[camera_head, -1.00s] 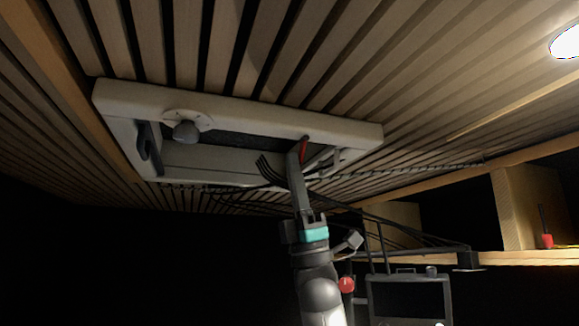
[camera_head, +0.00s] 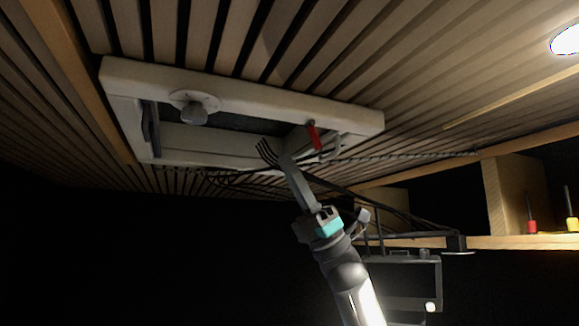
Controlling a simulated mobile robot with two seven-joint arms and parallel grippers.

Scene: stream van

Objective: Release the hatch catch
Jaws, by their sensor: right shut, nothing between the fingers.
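The hatch is a pale rectangular frame (camera_head: 250,97) set in the slatted ceiling, with a dark opening inside. A red catch (camera_head: 314,136) hangs from the frame's right part, tilted, with its lower end toward the lower right. My right gripper (camera_head: 287,164) reaches up from below. Its fingers are shut and empty, a little below and left of the red catch, apart from it in the picture. My left gripper is not in view.
A round grey knob (camera_head: 194,112) sits on the frame's left part. Dark cables (camera_head: 345,192) run under the hatch. A wooden shelf (camera_head: 520,242) with red and yellow-handled tools is at right. A ceiling lamp (camera_head: 566,40) shines at upper right.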

